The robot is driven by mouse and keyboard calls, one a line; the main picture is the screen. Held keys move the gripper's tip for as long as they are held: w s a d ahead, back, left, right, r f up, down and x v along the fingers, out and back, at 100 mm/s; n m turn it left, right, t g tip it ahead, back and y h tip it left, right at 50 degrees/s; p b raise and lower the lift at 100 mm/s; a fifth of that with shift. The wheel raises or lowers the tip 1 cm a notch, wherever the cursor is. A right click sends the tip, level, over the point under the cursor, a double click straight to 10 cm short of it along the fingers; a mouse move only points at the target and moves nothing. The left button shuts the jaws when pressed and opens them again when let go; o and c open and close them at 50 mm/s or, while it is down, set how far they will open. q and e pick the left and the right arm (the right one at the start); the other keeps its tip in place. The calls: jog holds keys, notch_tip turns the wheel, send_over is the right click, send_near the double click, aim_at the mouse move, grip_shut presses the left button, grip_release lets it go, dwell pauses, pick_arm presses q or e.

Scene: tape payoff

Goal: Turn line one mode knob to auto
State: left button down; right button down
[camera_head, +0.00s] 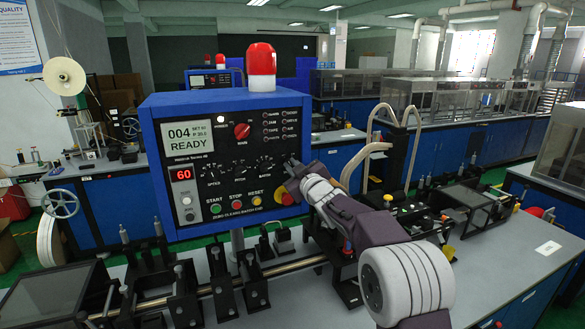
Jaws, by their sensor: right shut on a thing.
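A blue control box (158,140) with a dark front panel stands in the middle of the view. My right gripper (291,172) reaches in from the lower right. It is shut at the panel's right edge, on what seems a dark knob mostly hidden by the jaws. I cannot tell which setting that knob points to. My left gripper is not in view.
A red emergency button (286,198) sits just under my right gripper. A red rotary knob (242,131) and green, red and yellow buttons (236,205) are on the panel. A red beacon (261,68) tops the box. Black fixtures (183,295) stand on the grey bench.

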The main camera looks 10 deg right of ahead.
jog(key=shift+f, duration=0.1)
jog(key=c, duration=1.5)
grip_release()
jog(key=shift+s+d+b, duration=0.1)
jog(key=shift+s+b, duration=0.2)
jog(key=shift+s, duration=0.1)
jog(key=s+d+b, duration=0.1)
jog(key=s+b, duration=0.1)
jog(key=s, duration=0.6)
jog(key=shift+d, duration=0.25)
